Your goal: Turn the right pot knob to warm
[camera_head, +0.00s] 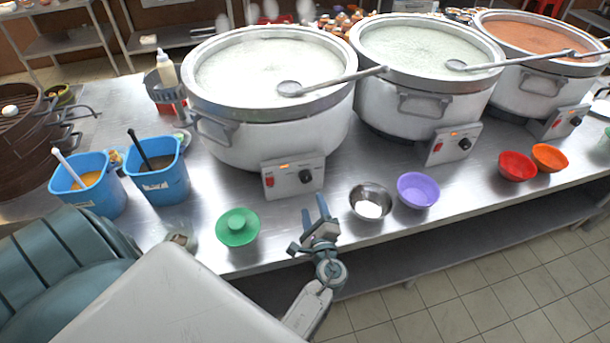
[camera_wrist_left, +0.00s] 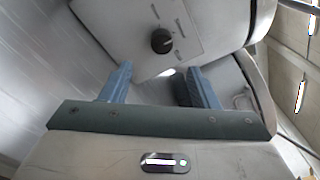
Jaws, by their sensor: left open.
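The right pot (camera_head: 520,90) holds orange-red congee. Its control box (camera_head: 557,123) carries a dark knob (camera_head: 575,120) and a red switch; the knob's setting is too small to read. My left gripper (camera_head: 316,207) is open and empty at the table's front edge, far left of the right pot. It is in front of the left pot's control box (camera_head: 282,183), with that box's black knob (camera_head: 306,176) beyond its fingers. In the left wrist view a black knob (camera_wrist_left: 162,40) on a pale panel shows beyond the open fingers (camera_wrist_left: 158,72). My right gripper is not in view.
The left pot (camera_head: 265,140) and middle pot (camera_head: 420,105) stand on the steel table. A steel bowl (camera_head: 383,194), purple bowl (camera_head: 418,190), red bowl (camera_head: 517,166) and orange bowl (camera_head: 550,158) line the front.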

